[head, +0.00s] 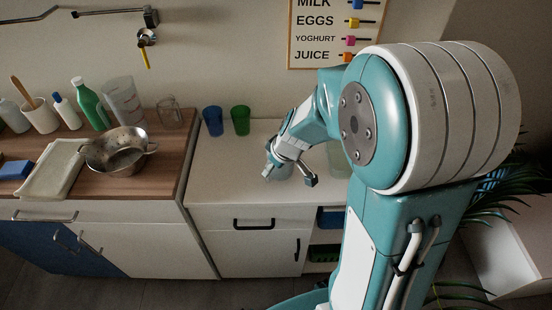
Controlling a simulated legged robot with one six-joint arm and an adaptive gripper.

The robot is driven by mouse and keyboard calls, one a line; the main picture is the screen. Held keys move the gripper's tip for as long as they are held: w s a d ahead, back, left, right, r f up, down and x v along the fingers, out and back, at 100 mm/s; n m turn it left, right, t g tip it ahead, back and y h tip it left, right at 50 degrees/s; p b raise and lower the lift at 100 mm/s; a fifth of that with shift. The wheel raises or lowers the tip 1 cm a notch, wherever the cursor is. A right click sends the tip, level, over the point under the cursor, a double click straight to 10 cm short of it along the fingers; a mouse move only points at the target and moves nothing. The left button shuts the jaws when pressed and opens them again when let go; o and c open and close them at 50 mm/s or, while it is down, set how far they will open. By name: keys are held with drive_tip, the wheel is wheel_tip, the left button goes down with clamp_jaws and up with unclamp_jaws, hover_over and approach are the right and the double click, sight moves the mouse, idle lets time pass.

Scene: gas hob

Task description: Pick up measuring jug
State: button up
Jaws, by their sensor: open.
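The measuring jug (123,101) is a tall clear vessel with faint reddish markings. It stands upright at the back of the wooden worktop (165,190) on the left, behind a metal colander (117,150). My gripper (289,176) is over the white counter to the right, well apart from the jug. Its fingers are spread and point down. A pale, clear object shows around the fingers, but I cannot tell whether they touch it.
A green bottle (91,104) stands left of the jug and a glass mug (169,112) right of it. Blue (213,121) and green (240,120) cups stand on the white counter (222,165). A folded cloth (53,170) lies left of the colander. A wall rail (112,11) hangs above.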

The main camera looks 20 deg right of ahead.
sight(267, 181)
drive_tip(key=x, duration=0.7)
drive_tip(key=shift+d, duration=0.1)
drive_tip(key=shift+c, duration=0.9)
clamp_jaws()
drive_tip(key=shift+r, duration=0.1)
